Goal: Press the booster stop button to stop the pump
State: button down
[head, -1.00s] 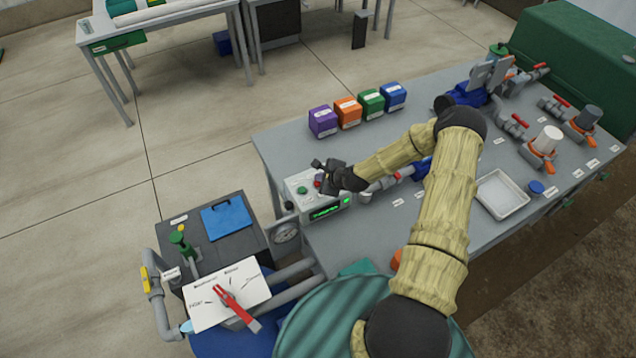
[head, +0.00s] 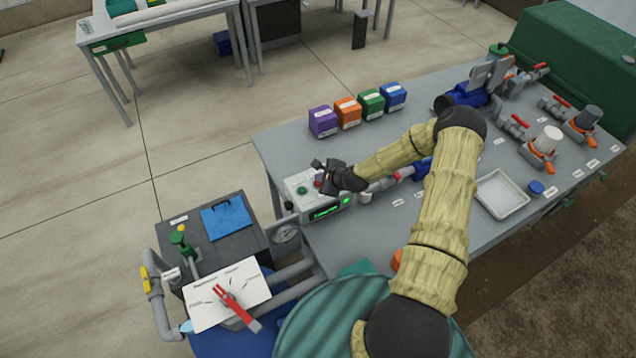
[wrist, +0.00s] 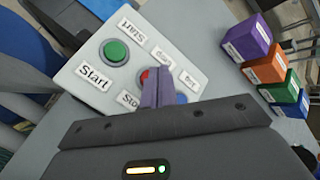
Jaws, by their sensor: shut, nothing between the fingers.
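The white control box (head: 300,183) sits at the near left corner of the grey bench, with a lit green display (head: 326,212) on its front. In the wrist view its top carries a green button (wrist: 115,52) labelled Start and a red button (wrist: 144,77) beside a label reading "Sto", partly covered. A blue button (wrist: 181,98) shows in part to the right of the fingers. My gripper (head: 318,166) is shut and empty over the box. Its fingertips (wrist: 158,76) overlap the red button in the wrist view; whether they touch it I cannot tell.
Purple (head: 322,122), orange (head: 348,112), green (head: 371,103) and blue (head: 394,96) boxes stand behind on the bench. A white tray (head: 481,207) and red-handled valves lie to the right. A pressure gauge (head: 286,233) and red lever (head: 235,305) are at lower left.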

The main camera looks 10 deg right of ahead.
jog(key=shift+f, duration=0.1)
dwell(0.3)
jog(key=shift+f+b, duration=0.35)
jog(key=shift+b, duration=0.15)
jog(key=shift+f+b, duration=0.35)
dwell(0.5)
dwell(0.3)
jog(key=shift+r+p, duration=0.45)
jog(key=shift+r, duration=0.4)
jog(key=shift+r+p, duration=1.65)
jog(key=shift+r, duration=0.85)
